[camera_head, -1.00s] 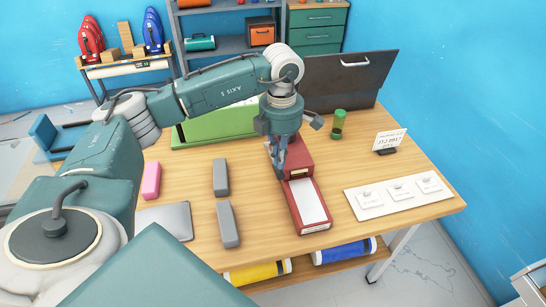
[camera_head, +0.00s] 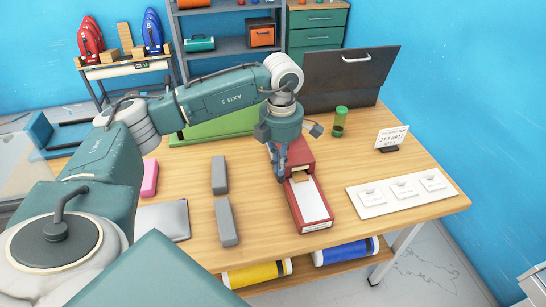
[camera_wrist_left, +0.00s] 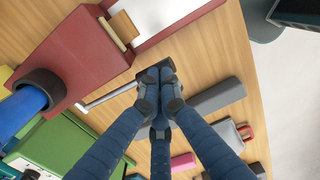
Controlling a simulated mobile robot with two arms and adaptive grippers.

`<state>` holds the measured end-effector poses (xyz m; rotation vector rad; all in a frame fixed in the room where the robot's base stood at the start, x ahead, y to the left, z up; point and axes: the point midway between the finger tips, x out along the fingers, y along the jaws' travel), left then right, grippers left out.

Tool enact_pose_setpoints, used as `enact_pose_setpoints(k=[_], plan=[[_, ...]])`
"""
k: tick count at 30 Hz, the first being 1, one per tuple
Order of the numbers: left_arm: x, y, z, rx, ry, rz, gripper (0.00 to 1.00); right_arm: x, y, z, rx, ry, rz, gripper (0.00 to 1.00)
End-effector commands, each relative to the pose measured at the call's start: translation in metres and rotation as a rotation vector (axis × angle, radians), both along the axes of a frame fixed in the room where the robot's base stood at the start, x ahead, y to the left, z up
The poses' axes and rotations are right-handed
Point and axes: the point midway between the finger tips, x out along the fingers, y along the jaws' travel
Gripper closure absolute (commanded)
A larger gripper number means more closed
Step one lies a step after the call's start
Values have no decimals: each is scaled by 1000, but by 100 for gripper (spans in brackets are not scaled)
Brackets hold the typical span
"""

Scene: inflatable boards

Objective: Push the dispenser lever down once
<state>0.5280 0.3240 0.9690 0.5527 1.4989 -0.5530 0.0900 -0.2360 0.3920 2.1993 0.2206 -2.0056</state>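The dispenser (camera_head: 302,152) is a dark red box on the wooden table, with a long red tray (camera_head: 312,204) holding a white sheet in front of it. In the left wrist view the dispenser (camera_wrist_left: 84,47) is at upper left. A thin grey lever (camera_wrist_left: 108,96) sticks out from its side and ends in a dark pad behind the fingertips. My left gripper (camera_head: 280,178) points down beside the dispenser's left side. Its fingertips (camera_wrist_left: 160,84) are together over the lever's end; whether they touch it I cannot tell. My right gripper is not in view.
Two grey blocks (camera_head: 227,222) and a pink block (camera_head: 149,178) lie left of the tray. A green object (camera_head: 222,126) is behind my arm.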

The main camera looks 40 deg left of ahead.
Motion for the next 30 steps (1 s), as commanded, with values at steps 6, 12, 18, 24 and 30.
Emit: enact_pose_setpoints(k=[6, 12, 18, 24, 30], plan=[[0, 0, -19, 1, 2, 0, 100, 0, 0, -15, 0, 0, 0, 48], [0, 0, -33, 1, 2, 0, 100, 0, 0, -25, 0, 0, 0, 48], [0, 0, -48, 1, 2, 0, 100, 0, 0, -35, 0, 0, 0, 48], [0, 0, -62, 1, 2, 0, 100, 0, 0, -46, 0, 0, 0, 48], [-1, 0, -76, 1, 2, 0, 100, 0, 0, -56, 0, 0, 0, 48]])
